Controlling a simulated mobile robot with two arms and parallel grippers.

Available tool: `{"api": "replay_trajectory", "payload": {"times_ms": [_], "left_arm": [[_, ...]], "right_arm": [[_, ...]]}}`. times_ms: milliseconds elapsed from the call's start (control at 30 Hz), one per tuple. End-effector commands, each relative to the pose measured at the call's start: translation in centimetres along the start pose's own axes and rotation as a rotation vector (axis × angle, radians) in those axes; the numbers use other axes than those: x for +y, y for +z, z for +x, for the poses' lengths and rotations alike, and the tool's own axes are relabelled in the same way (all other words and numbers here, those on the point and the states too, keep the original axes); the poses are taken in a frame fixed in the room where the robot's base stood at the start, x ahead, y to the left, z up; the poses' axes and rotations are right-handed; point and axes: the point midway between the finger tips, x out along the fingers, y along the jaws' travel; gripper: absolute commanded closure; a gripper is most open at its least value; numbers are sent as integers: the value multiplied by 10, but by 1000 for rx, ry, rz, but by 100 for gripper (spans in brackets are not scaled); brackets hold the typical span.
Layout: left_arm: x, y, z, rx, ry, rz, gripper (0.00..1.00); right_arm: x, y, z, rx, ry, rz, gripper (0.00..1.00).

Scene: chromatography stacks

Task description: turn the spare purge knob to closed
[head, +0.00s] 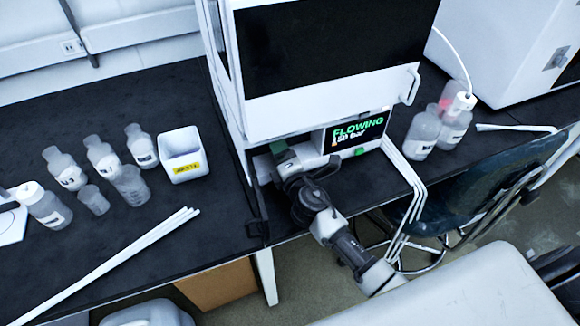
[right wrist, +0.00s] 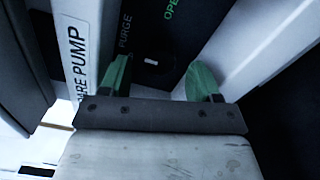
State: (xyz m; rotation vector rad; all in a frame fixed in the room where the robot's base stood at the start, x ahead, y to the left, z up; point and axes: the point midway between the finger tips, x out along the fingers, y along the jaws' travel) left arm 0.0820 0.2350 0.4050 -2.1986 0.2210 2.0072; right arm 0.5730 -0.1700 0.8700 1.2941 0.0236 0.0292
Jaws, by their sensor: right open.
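In the right wrist view, the dark purge knob (right wrist: 152,62) with a small white mark sits on a black panel, between the words PURGE and OPEN. The white panel beside it (right wrist: 78,55) reads "...ARE PUMP", its start cut off. My right gripper (right wrist: 160,80) is open, its two green fingertips apart on either side of the knob in this view. Whether they touch the panel is unclear. In the head view, my right gripper (head: 281,153) is at the lower front of the white instrument stack (head: 285,122) and hides the knob. My left gripper is not in view.
A screen (head: 357,132) reads FLOWING and a bar value. White tubes (head: 412,190) hang right of my right arm. Bottles (head: 102,157) and a white bin (head: 181,154) stand on the left bench, with white rods (head: 120,262) before them. A chair (head: 470,190) stands at right.

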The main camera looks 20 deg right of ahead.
Motion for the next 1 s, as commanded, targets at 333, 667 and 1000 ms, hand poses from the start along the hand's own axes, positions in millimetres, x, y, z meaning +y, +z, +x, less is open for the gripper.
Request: {"api": "replay_trajectory", "payload": {"times_ms": [333, 667, 1000], "left_arm": [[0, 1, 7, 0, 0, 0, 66], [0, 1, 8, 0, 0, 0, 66], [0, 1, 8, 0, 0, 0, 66]], "right_arm": [[-2, -1, -68, 1, -2, -1, 37], [0, 0, -82, -1, -1, -2, 37], [0, 0, -82, 0, -1, -2, 37]]}}
